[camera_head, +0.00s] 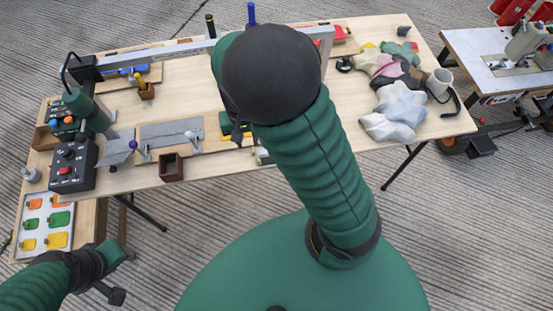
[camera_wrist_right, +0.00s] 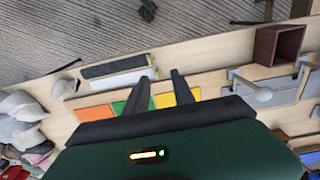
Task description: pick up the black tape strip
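A black strip (camera_wrist_right: 113,66) lies near the table edge in the right wrist view, beside a white strip (camera_wrist_right: 118,80). It looks like the black tape strip. My right gripper (camera_wrist_right: 162,88) is open and empty, its two fingers apart above the colored pads, with the strip a little ahead and left of the fingertips. In the head view my right arm hides much of the middle of the table, and the right gripper (camera_head: 237,133) shows only partly. My left gripper (camera_head: 122,274) is low at the left, off the table, and looks open and empty.
A brown open box (camera_head: 172,167) stands near the front edge. A black control box (camera_head: 72,165) stands at left.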

